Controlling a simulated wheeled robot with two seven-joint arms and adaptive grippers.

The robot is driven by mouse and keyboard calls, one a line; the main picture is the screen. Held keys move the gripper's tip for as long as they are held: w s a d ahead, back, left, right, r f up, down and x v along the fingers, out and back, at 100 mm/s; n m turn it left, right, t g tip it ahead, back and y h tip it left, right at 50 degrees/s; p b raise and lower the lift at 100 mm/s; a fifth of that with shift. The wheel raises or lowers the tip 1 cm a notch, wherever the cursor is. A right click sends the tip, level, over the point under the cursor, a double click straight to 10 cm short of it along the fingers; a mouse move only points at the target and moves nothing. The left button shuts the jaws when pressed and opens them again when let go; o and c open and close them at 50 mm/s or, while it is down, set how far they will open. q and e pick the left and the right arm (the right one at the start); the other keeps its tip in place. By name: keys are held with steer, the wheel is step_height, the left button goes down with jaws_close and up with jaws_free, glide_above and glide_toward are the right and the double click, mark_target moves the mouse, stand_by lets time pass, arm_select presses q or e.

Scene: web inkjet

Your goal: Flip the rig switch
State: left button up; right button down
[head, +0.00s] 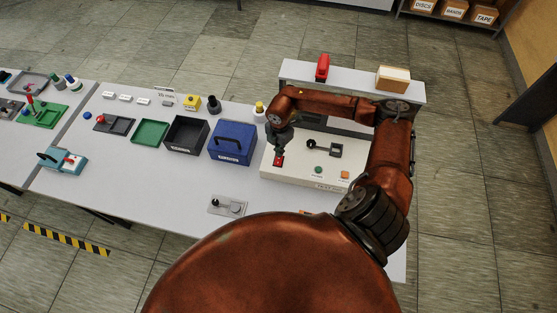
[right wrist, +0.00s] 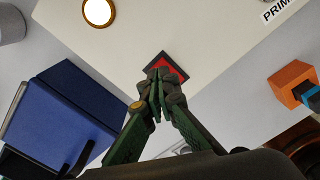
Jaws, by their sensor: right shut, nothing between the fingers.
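A red rocker switch (head: 279,161) in a dark frame is set in the left part of a white panel (head: 300,178). In the right wrist view the switch (right wrist: 174,62) is partly hidden behind my fingertips. My right gripper (head: 279,152) points down at the switch. In the right wrist view this gripper (right wrist: 160,78) is shut with nothing held, its tips overlapping the near part of the switch. I cannot tell whether the tips touch it, nor which way the rocker is tilted. My left gripper is not in view.
The panel also has a green button (head: 319,170), an orange block (head: 345,174) and a dark lever (head: 337,150). A blue box (head: 233,143) stands close to its left. A raised shelf (head: 352,84) runs behind.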

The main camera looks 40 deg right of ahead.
steer(key=shift+f+b, duration=0.75)
steer(key=shift+f, duration=0.35)
stand_by(0.4)
steer(key=shift+r, duration=0.1)
steer(key=shift+r+p, duration=2.35)
steer(key=shift+r, duration=1.1)
